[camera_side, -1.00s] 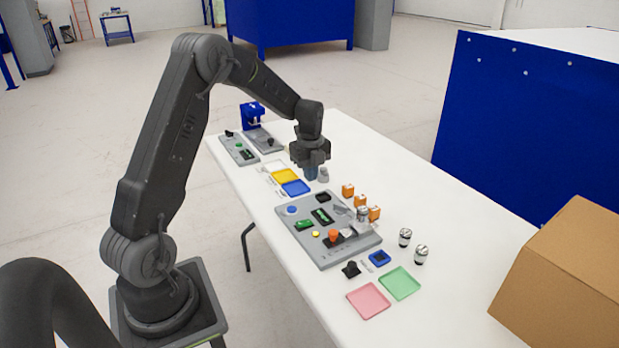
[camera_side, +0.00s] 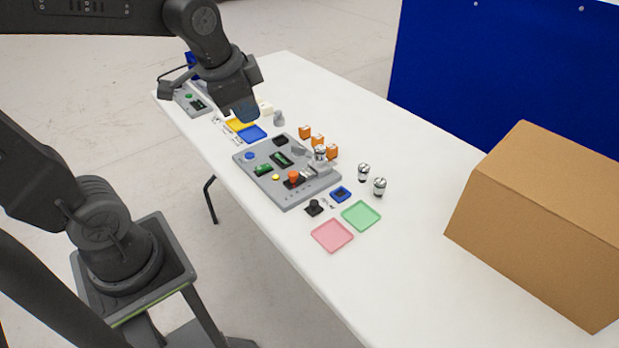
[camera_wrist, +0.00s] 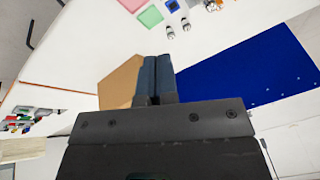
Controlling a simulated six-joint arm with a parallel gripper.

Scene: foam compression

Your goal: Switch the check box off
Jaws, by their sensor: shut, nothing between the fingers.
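A grey unit (camera_side: 193,101) with a green button and a small dark display sits at the far left end of the table. It may be the check box, but no label is readable and its switch state cannot be made out. My arm hides part of that end. My gripper (camera_side: 246,113) is above the table, pointing down, over the area of the yellow and blue trays in the side view. Its two blue fingers are together and empty in the wrist view (camera_wrist: 155,64). The grey unit cannot be made out in the wrist view.
A grey board (camera_side: 287,203) with buttons and small parts stands mid-table. Around it are orange blocks (camera_side: 305,132), silver-black cylinders (camera_side: 379,187), a blue tray (camera_side: 252,133), a pink tray (camera_side: 332,236) and a green tray (camera_side: 361,216). A cardboard box (camera_side: 545,225) is at the right.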

